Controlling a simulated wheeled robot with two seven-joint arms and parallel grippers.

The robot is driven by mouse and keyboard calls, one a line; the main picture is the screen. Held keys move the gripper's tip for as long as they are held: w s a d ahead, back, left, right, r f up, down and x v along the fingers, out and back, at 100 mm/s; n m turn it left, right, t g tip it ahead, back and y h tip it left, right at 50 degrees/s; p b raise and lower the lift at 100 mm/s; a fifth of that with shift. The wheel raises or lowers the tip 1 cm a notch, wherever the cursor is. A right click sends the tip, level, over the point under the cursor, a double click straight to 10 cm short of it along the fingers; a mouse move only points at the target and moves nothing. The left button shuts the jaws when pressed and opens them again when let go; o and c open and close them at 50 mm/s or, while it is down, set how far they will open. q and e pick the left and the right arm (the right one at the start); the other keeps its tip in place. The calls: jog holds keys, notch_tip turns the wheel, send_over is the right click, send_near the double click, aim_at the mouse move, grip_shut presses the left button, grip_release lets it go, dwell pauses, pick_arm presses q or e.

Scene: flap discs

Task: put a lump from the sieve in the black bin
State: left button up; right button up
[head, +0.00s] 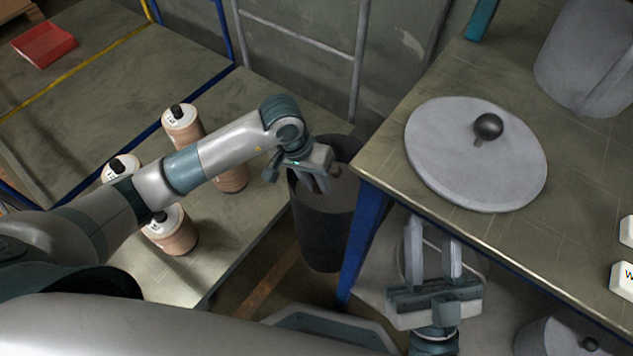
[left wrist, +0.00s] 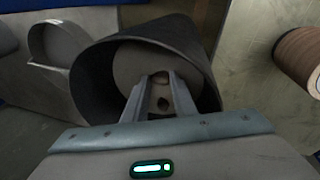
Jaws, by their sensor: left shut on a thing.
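The black bin (head: 322,235) stands on the floor between the low platform and the workbench. My left gripper (head: 322,186) is over its mouth, pointing down. In the left wrist view, the bin (left wrist: 93,85) opens right below the fingers. My left gripper (left wrist: 160,76) is shut on a small brown lump (left wrist: 160,79) at its fingertips. A second, darker brown lump (left wrist: 163,103) shows between the fingers; I cannot tell whether it lies in the bin. My right gripper (head: 432,238) is open and empty beside the workbench edge. I cannot make out the sieve.
A round grey lid with a black knob (head: 450,165) lies on the workbench (head: 390,150), with a grey bucket (head: 585,65) behind. A blue bench leg (head: 360,235) stands close right of the bin. Several brown cylinders (head: 230,178) stand on the platform to the left.

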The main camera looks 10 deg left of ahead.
pick_arm(q)
jog(key=shift+f, duration=0.15)
pick_arm(e)
jog(key=shift+d, duration=0.15)
pick_arm(q)
jog(key=shift+f+b, duration=0.1)
jog(key=shift+b, duration=0.25)
pick_arm(e)
jog(key=shift+w+d+r+t, duration=0.15)
jog(key=shift+d+r+t, duration=0.15)
jog(key=shift+r+t, duration=0.15)
pick_arm(q)
jog(key=shift+f, duration=0.1)
jog(key=shift+f+b, duration=0.25)
jog(key=shift+b, duration=0.15)
pick_arm(e)
jog(key=shift+d+r+t, duration=0.4)
jog(key=shift+r+t, duration=0.25)
jog(key=shift+r, duration=0.15)
jog(key=shift+r, duration=0.1)
pick_arm(q)
jog(key=o, duration=1)
